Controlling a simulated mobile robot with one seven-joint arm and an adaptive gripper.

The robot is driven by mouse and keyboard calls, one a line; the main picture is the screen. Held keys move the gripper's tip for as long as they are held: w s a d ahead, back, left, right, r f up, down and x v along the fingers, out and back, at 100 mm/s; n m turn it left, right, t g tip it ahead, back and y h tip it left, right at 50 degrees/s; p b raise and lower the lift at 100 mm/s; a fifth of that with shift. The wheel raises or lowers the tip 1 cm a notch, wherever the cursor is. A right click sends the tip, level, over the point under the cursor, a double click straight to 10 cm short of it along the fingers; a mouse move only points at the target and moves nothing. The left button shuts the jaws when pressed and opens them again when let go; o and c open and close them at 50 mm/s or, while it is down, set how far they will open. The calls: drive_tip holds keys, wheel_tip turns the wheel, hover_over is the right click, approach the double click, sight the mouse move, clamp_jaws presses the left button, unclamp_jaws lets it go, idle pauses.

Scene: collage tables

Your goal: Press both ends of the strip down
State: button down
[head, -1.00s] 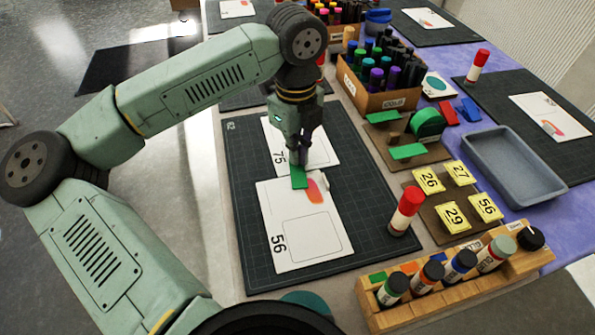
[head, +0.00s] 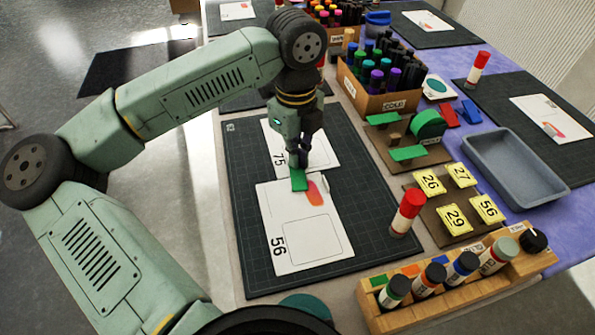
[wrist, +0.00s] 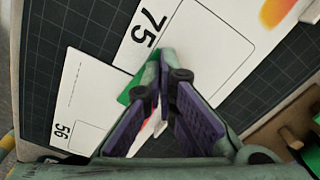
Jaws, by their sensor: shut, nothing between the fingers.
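A short green strip (head: 299,180) lies across the seam between the card marked 75 (head: 322,151) and the card marked 56 (head: 305,240). My gripper (head: 300,164) is shut and empty, with its fingertips low over the strip's far end. I cannot tell whether they touch it. In the wrist view the green strip (wrist: 127,92) shows partly behind the fingers (wrist: 166,60), and the rest of it is hidden. The two cards also show in the wrist view, card 75 (wrist: 208,40) and card 56 (wrist: 80,95).
The cards lie on a dark cutting mat (head: 365,235). A red-capped glue stick (head: 407,212) stands at the mat's right edge. A tape dispenser (head: 428,125), yellow number tags (head: 455,218), a pen box (head: 382,92), a grey tray (head: 515,168) and a wooden bottle rack (head: 450,285) stand to the right.

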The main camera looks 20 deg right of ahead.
drive_tip(key=shift+r+p, duration=1.55)
drive_tip(key=shift+r, duration=1.9)
